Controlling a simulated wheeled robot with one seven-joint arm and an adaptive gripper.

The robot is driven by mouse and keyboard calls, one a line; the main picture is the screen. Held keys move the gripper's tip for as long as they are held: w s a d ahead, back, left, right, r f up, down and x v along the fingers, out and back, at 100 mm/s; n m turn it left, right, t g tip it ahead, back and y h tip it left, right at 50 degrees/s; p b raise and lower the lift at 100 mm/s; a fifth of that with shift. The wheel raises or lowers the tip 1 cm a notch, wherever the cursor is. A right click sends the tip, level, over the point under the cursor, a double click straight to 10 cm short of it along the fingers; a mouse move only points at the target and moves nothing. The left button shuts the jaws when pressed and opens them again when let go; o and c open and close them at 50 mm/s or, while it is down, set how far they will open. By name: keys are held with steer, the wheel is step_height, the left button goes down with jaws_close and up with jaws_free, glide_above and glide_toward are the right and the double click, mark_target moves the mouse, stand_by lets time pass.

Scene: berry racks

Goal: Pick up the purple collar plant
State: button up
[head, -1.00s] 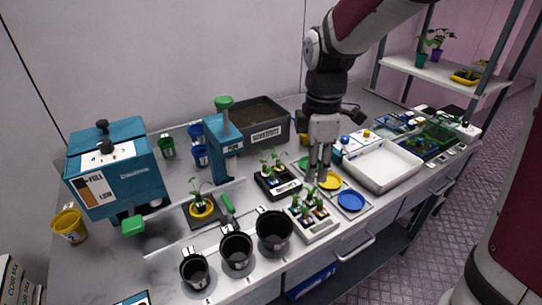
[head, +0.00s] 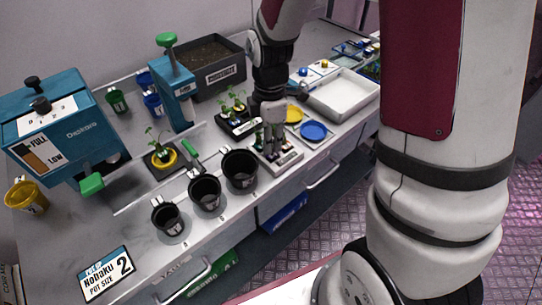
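My gripper (head: 271,143) points down at the white seedling tray (head: 291,162) at the front edge of the bench. Its fingers are among the small plants there and hide most of them. The fingers are too small and overlapped to tell whether they hold anything. I cannot make out a purple collar on any plant here. Other seedlings (head: 236,101) stand in a black tray (head: 240,127) just behind. One more plant (head: 156,141) with a yellow collar (head: 164,157) stands on a dark square to the left.
Three black pots stand along the front edge, the nearest one (head: 240,170) just left of the gripper. A blue dish (head: 313,131) and a yellow dish (head: 293,115) lie to the right, before a white basin (head: 343,93). A teal press (head: 176,90) and a soil bin (head: 203,72) stand behind.

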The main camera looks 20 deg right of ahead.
steer(key=shift+f, duration=0.85)
steer(key=shift+c, duration=0.3)
jaws_close()
steer(key=shift+r, duration=0.1)
